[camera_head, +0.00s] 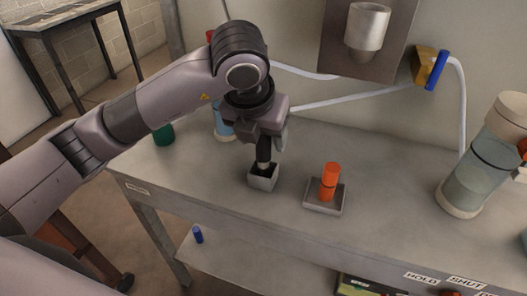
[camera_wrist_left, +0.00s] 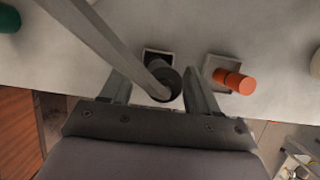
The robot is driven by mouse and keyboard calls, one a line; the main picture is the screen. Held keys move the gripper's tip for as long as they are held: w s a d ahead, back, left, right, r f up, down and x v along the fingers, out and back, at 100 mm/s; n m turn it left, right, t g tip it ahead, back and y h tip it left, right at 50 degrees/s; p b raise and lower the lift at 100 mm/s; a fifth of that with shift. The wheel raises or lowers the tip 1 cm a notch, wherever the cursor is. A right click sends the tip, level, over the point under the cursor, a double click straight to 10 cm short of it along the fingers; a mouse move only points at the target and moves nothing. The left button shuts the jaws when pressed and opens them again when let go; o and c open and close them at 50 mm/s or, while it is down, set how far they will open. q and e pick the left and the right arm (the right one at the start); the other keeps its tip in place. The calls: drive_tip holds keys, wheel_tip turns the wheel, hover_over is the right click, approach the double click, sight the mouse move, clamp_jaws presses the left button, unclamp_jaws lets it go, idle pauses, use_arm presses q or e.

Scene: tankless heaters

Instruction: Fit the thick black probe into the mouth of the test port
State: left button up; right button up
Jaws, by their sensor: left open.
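The thick black probe (camera_head: 264,154) stands in a small grey square holder (camera_head: 263,183) on the bench. My left gripper (camera_head: 265,146) points down over it. In the left wrist view the black probe (camera_wrist_left: 162,84) lies between the spread fingers of my left gripper (camera_wrist_left: 158,82), nearer the right finger, with the holder (camera_wrist_left: 152,54) behind it. The fingers look apart from the probe, though contact is hard to judge. A metal cylinder (camera_head: 367,28) on a dark wall plate at the top may be the test port; its mouth is hard to make out. My right gripper is not seen.
An orange probe (camera_head: 330,182) stands in a grey tray (camera_head: 324,206) just right of the holder. A large greenish cylinder (camera_head: 480,172) stands at the right. A blue-handled valve (camera_head: 436,70) and white pipes run along the wall. Bare bench (camera_head: 385,190) lies between tray and cylinder.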

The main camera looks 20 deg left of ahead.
use_arm(q)
drive_tip(key=shift+w+f, duration=0.25)
drive_tip(key=shift+f, duration=0.4)
drive_tip(key=c, duration=1.1)
drive_tip(key=shift+r, duration=0.1)
